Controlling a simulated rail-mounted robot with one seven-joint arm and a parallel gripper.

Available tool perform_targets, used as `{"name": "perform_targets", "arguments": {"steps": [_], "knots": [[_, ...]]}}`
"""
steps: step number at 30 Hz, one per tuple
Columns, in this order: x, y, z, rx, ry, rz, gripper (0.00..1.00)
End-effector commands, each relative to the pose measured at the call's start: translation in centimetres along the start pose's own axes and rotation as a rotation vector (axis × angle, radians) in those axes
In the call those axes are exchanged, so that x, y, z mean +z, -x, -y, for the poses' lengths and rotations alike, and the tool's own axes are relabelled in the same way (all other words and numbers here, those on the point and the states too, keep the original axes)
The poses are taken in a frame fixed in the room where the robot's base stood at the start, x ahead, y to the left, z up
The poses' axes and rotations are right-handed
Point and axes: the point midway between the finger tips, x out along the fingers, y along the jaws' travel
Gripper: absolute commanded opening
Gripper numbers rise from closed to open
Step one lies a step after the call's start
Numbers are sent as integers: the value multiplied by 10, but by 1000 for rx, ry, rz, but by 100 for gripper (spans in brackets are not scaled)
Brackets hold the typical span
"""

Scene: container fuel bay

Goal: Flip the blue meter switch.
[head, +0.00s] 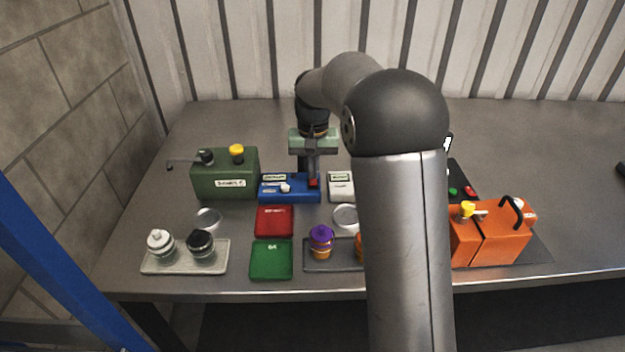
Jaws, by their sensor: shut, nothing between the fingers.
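The blue meter (272,196) is a low blue box on the bench, just right of the green box with the yellow cap. It has a pale label and a small white knob on its top, and a small red part at its right end, which I take to be the switch (314,182). My gripper (313,179) points down over the right end of the blue meter, its shut fingers at or just behind the red part. Whether they touch it, and which way the switch is set, I cannot tell.
A green box (226,182) stands left. A white unit (341,187) sits close right. Red (274,221) and green (271,259) pads lie in front. A jar tray (157,268) is front left, orange cans (490,237) are right. My arm hides the middle right.

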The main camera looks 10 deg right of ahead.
Motion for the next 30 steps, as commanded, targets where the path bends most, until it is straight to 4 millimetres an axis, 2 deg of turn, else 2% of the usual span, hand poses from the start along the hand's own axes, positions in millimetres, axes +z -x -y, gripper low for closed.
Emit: {"name": "perform_targets", "arguments": {"steps": [30], "knots": [[0, -15, 0, 0, 0, 1, 0]]}}
